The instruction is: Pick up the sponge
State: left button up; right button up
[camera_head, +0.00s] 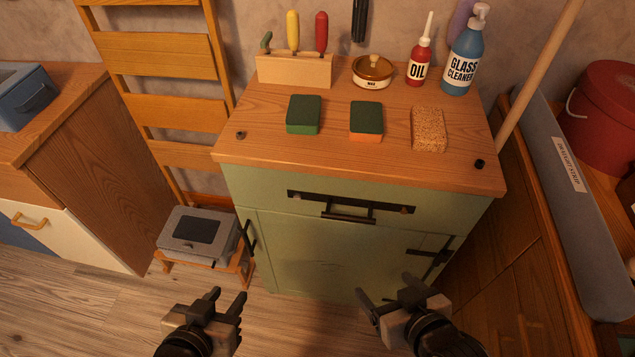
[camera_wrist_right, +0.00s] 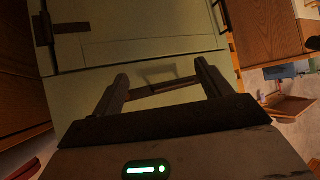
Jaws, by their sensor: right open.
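Three small blocks lie in a row on the wooden top of the green cabinet (camera_head: 250,153) in the head view. The left one (camera_head: 304,115) is all green. The middle one (camera_head: 366,121) has a dark green top and an orange lower layer, like a scouring sponge. The right one (camera_head: 428,130) is tan and speckled. My left gripper (camera_head: 228,294) is open and empty, low in front of the cabinet. My right gripper (camera_head: 384,283) is open and empty before the cabinet door, below the top and well apart from the blocks. The right wrist view shows its spread fingers (camera_wrist_right: 162,82) facing the green front.
Behind the blocks stand a tool rack (camera_head: 294,71), a round tin (camera_head: 372,71), a red oil bottle (camera_head: 419,55) and a blue glass cleaner bottle (camera_head: 465,58). A wooden ladder (camera_head: 165,63) leans left. A grey box (camera_head: 199,235) sits on a low stool.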

aim_at(304, 111)
jog(key=u, duration=2.2)
jog(key=i, duration=0.8)
jog(key=z, duration=2.2)
